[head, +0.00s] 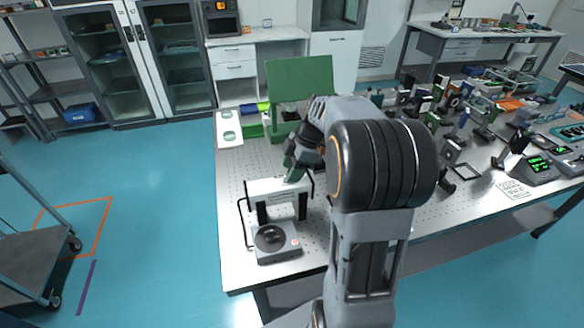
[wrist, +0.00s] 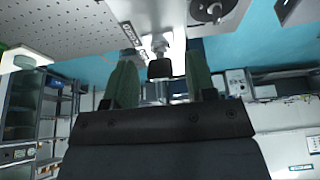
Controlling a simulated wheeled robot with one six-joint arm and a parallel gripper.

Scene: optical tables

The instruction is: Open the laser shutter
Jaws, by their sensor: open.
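The likely laser shutter is a white bridge-shaped housing (head: 278,187) with dark uprights, standing near the left end of the optical table. In the wrist view its white body (wrist: 150,20) has a dark label, too small to read surely. A short metal stem with a black tip (wrist: 160,69) sticks out from it towards my gripper. My gripper (head: 294,174) is just above and behind the housing in the head view. Its green fingers (wrist: 162,82) are open, one on each side of the black tip, with a gap on both sides. Whether the shutter is open or closed cannot be told.
A green panel (head: 300,80) rises behind my gripper. Crowded optics mounts (head: 450,105) fill the table's right side. The table's left strip (head: 232,190) is mostly bare.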

